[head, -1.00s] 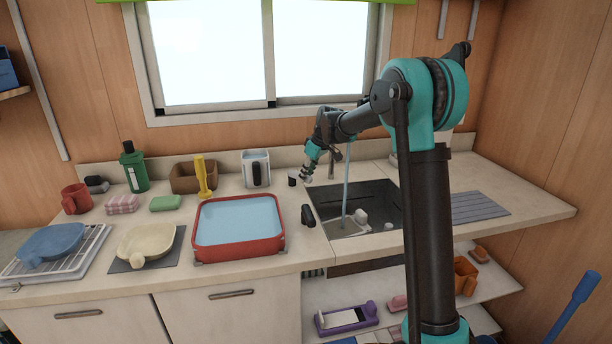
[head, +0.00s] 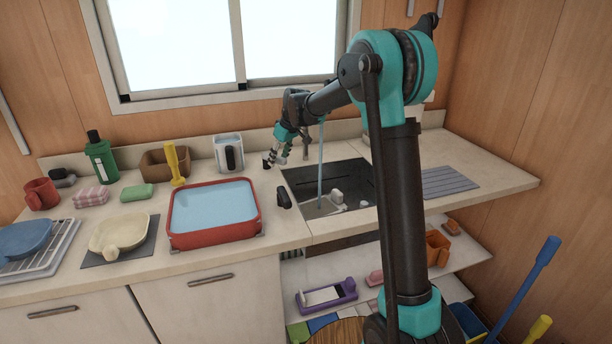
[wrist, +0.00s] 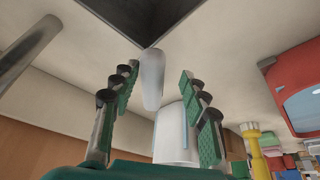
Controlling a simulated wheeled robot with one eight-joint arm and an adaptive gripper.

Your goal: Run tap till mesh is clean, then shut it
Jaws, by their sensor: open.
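Water (head: 320,165) runs in a stream from the tap (head: 305,148) into the dark sink (head: 372,192). Small white items (head: 338,203) lie in the sink under the stream; I cannot tell the mesh or how clean it is. My gripper (head: 275,160) is open, low over the counter at the sink's back left corner. In the wrist view, a pale elongated piece (wrist: 152,78), perhaps the tap lever, shows between the spread fingers. I cannot tell whether they touch it. A grey tube (wrist: 28,48) passes at the left.
A white jug (head: 229,153) stands left of my gripper. A red tub of water (head: 215,235) and a yellow-handled tool (head: 173,163) are further left. A black object (head: 283,198) sits at the sink's left edge. A ribbed drainer (head: 449,180) lies right of the sink.

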